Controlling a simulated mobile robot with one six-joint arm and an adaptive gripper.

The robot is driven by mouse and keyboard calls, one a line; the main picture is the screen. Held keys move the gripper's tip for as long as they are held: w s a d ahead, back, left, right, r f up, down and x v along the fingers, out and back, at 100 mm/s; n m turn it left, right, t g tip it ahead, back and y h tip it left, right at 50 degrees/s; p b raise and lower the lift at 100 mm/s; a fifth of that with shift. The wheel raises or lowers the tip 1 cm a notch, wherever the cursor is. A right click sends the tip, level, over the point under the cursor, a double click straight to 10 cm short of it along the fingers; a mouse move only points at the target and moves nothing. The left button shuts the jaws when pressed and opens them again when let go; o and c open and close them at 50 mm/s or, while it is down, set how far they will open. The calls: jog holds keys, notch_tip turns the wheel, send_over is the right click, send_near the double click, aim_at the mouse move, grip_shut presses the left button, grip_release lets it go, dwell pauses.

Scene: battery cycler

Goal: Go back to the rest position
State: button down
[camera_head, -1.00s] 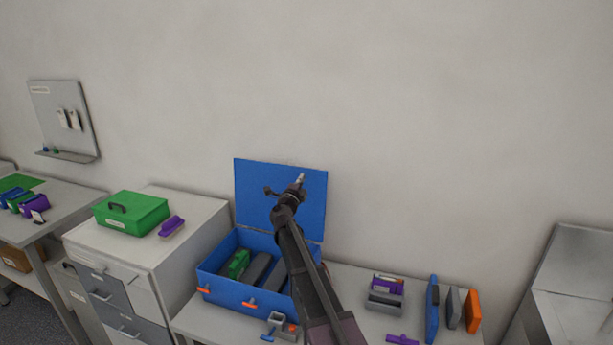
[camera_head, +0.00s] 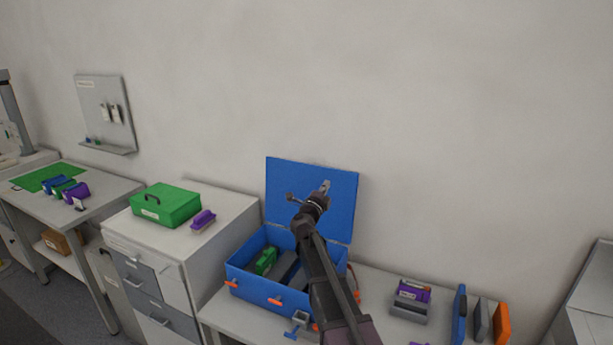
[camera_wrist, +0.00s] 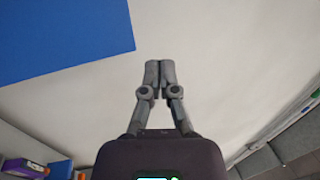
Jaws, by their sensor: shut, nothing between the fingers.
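My gripper (camera_head: 325,187) is raised in front of the open lid of the blue case (camera_head: 340,200) in the head view. In the wrist view my gripper (camera_wrist: 160,66) has its two fingertips together with nothing between them. The wrist view shows the wall behind the fingers and a blue panel (camera_wrist: 60,35), likely the case lid, at the upper left. My arm covers the right part of the case in the head view. A green pack (camera_head: 265,261) and grey packs lie inside the case.
A green toolbox (camera_head: 166,206) and a purple item (camera_head: 203,220) sit on the drawer cabinet (camera_head: 185,262). Right of my arm are a grey holder (camera_head: 410,300) with a purple block and upright blue, grey and orange panels (camera_head: 502,323).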

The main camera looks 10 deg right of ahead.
jog(key=s+a+f+n+t+y, duration=0.2)
jog(key=a+f+n+y, duration=0.2)
jog(key=a+n+y, duration=0.65)
jog(key=s+a+f+n+g+y+b, duration=0.2)
jog(key=s+a+f+n+g+y, duration=0.3)
jog(key=s+f+n, duration=0.45)
jog(key=s+d+f+n+g+h, duration=0.1)
jog(key=s+f+g, duration=0.3)
jog(key=s, duration=0.4)
jog(key=s+d+f+n+g+h, duration=0.1)
jog(key=s+d+f+g, duration=0.3)
jog(key=s, duration=0.4)
jog(key=s+d+f+n+g+h, duration=0.1)
jog(key=s+d+f+n+g, duration=0.1)
jog(key=s+g, duration=0.3)
jog(key=s+f+n, duration=0.1)
jog(key=s, duration=0.2)
jog(key=shift+s+d+f+g+b, duration=0.15)
jog(key=shift+s+f+g+b, duration=0.15)
jog(key=shift+s+f, duration=0.1)
